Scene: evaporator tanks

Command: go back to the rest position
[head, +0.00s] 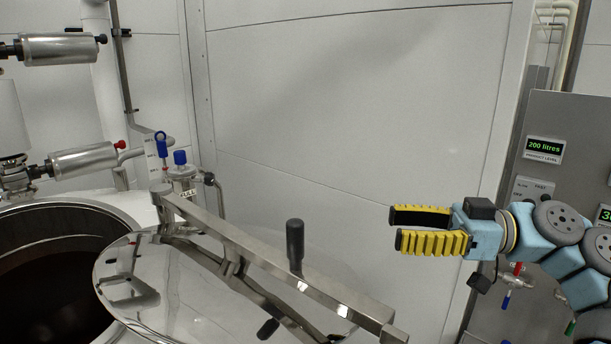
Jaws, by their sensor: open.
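My gripper (398,229) is at the right of the head view, with yellow ribbed fingers pointing left. Its fingers are apart and nothing is between them. My light-blue arm reaches in from the right edge. The gripper appears to the right of the black upright handle (295,243) on the tank's lid bar, and apart from it.
A round steel lid (170,295) with a long bar (260,262) sits swung aside from an open tank (60,215) holding dark contents. A grey panel (560,125) reading "200 litres" stands behind my arm. Pipes and valves (85,160) line the left. White wall fills the middle.

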